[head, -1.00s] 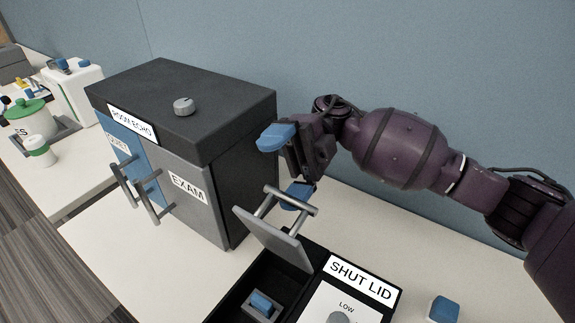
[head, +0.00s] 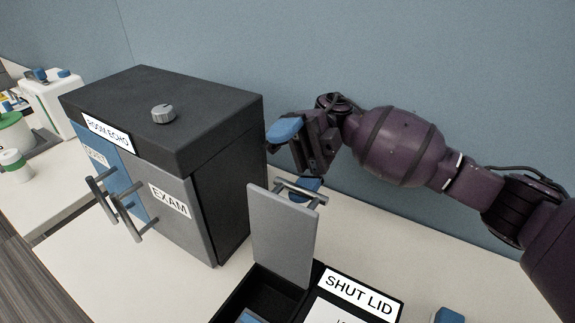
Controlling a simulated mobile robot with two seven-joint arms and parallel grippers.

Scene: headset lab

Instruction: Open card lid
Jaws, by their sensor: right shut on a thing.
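The card lid (head: 282,240) is a flat grey panel standing nearly upright at the edge of a black box (head: 262,288). The lid has a bar handle (head: 306,193) near its top edge. My right gripper (head: 298,160), with blue fingertips, is at the handle, shut on it; one blue fingertip shows behind the bar and the other sits higher up. The exact contact is partly hidden. The box interior shows open below the lid, with the top of a blue item (head: 250,317) at the bottom picture edge. My left gripper is not in view.
A dark cabinet (head: 165,110) with a top knob, blue and grey doors and bar handles stands left of the lid. A "SHUT LID" panel (head: 357,293) adjoins the box at right. A blue-topped block (head: 449,315) lies farther right. White table (head: 400,240) is bare behind.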

